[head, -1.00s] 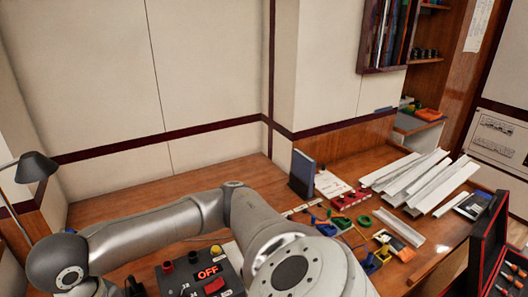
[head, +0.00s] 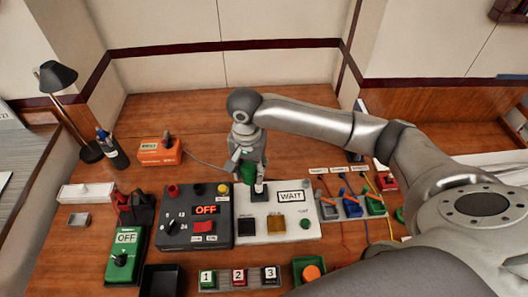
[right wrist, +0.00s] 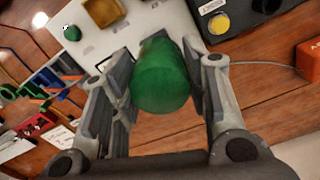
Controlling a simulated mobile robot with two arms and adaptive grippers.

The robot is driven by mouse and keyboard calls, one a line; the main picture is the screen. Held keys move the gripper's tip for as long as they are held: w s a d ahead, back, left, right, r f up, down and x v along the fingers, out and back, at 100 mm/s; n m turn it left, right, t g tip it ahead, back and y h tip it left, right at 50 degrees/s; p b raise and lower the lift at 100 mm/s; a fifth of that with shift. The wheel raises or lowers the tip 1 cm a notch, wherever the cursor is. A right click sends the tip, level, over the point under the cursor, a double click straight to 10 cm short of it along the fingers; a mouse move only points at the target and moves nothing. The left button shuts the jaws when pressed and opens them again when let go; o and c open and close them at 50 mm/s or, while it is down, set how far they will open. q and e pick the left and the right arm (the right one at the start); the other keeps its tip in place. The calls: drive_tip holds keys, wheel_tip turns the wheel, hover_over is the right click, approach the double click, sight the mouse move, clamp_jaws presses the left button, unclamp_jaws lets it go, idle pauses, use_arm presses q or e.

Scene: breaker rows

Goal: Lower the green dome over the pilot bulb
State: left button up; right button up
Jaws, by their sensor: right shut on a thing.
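My right gripper (head: 248,172) points down above the back edge of the white WAIT panel (head: 270,231). It is shut on the green dome (head: 247,174). In the right wrist view the dome (right wrist: 162,80) sits between the two fingers (right wrist: 160,98), smooth and green, with the panel behind it. I cannot make out the pilot bulb; the dome and gripper cover part of the panel's back edge. Whether the dome touches the panel cannot be told. My left gripper is not in view.
A dark box with a red OFF display (head: 205,210) adjoins the panel on the left. Small coloured switches (head: 350,205) stand to the right, and numbered buttons (head: 238,277) in front. An orange box (head: 160,151) with a cable stands behind; the wooden table behind the panel is mostly clear.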

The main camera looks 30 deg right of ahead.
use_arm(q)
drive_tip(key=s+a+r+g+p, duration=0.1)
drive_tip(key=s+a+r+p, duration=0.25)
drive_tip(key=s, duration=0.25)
use_arm(e)
drive_tip(key=d+f+m, duration=0.1)
drive_tip(key=w+d+f+m, duration=0.1)
drive_tip(key=f+m, duration=0.1)
drive_tip(key=w+d+f+m, duration=0.1)
drive_tip(key=m, duration=0.1)
drive_tip(key=shift+d+f, duration=0.1)
drive_tip(key=shift+f, duration=0.1)
drive_tip(key=shift+w+d+f+b, duration=0.1)
drive_tip(key=shift+d+f+b, duration=0.25)
drive_tip(key=shift+f, duration=0.15)
drive_tip(key=shift+f+b, duration=0.55)
drive_tip(key=shift+b, duration=0.2)
drive_tip(key=shift+f+b, duration=0.25)
drive_tip(key=shift+b, duration=0.1)
drive_tip(key=shift+f+b, duration=0.7)
drive_tip(key=shift+b, duration=0.45)
drive_tip(key=shift+f+b, duration=0.1)
drive_tip(key=shift+b, duration=0.2)
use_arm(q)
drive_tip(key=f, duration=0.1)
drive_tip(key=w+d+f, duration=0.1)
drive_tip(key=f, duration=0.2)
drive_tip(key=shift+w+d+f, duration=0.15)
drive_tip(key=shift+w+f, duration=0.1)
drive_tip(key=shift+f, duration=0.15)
